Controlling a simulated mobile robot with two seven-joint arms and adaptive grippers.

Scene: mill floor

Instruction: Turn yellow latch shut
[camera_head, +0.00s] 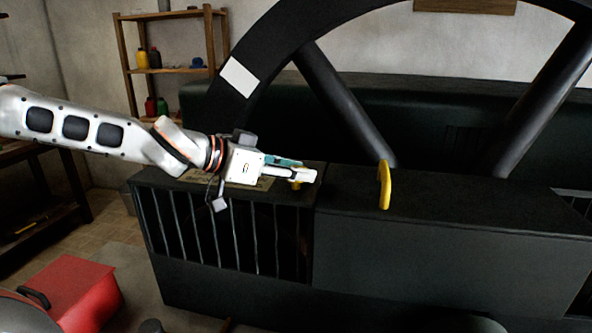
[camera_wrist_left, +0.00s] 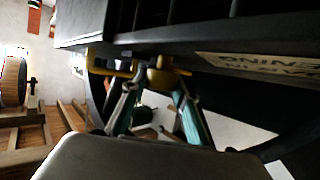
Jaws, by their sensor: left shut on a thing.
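The yellow latch (camera_head: 297,184) is at the top edge of the barred black guard and is mostly hidden behind my gripper in the head view. In the left wrist view the yellow latch (camera_wrist_left: 162,76) shows between the fingertips. My left gripper (camera_head: 308,174) reaches in from the left and is shut on it. In the wrist view its teal fingers (camera_wrist_left: 155,95) rise on either side of the latch's knob. My right gripper is not in view.
A second yellow part (camera_head: 385,185) stands upright on the black housing to the right. The large black wheel (camera_head: 338,92) rises behind the gripper. A red box (camera_head: 72,290) sits on the floor at lower left. A label plate (camera_wrist_left: 262,68) is beside the latch.

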